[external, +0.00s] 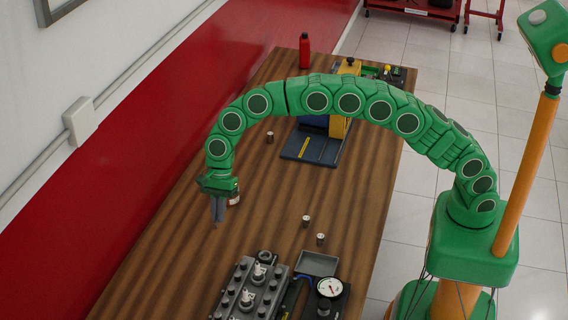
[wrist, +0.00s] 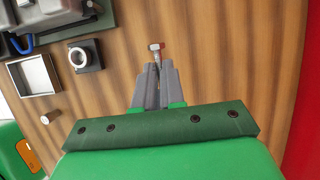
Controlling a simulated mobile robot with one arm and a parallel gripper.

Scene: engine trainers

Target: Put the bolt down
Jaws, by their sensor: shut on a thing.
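My gripper (external: 218,212) points down over the wooden table, near its red-wall side. In the wrist view my gripper (wrist: 156,72) has its grey fingers close together around the shank of a small metal bolt (wrist: 156,47). The bolt's silvery head with a reddish edge sticks out beyond the fingertips, and the fingers hide much of the shank. In the external view the bolt is too small to make out clearly at the fingertips. I cannot tell whether it touches the table.
An engine block (external: 250,290), a grey tray (external: 316,263) and a gauge (external: 329,287) stand at the near end. Small metal cylinders (external: 306,221) stand mid-table. A blue fixture (external: 310,148) and a red bottle (external: 304,50) are farther back. Bare wood surrounds my gripper.

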